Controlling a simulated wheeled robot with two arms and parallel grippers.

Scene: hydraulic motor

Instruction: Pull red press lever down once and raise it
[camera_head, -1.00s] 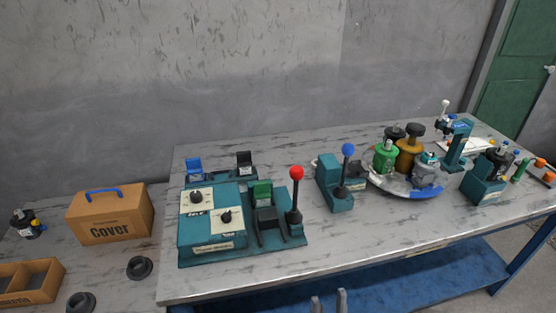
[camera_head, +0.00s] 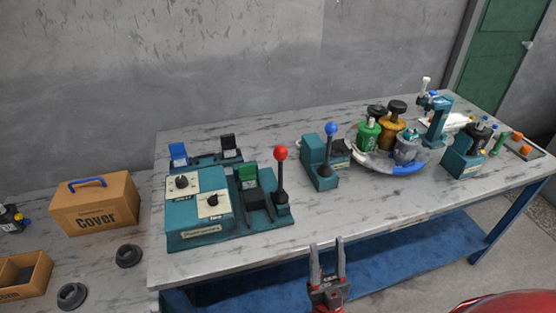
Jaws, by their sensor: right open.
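The red press lever (camera_head: 281,154) has a red ball on a dark shaft and stands upright at the right end of a teal control unit (camera_head: 207,237) on the table. My right gripper (camera_head: 327,246) is at the bottom middle, in front of the table's front edge. Its two grey fingers point up, apart, with nothing between them. It is well below and to the right of the red lever, not touching it. My left gripper is not in view.
A blue-knobbed lever (camera_head: 330,131) on a teal base stands just right of the red one. A round tray (camera_head: 361,160) with several motor parts is further right. A cardboard cover box (camera_head: 95,204) stands at left. The table front (camera_head: 250,261) is clear.

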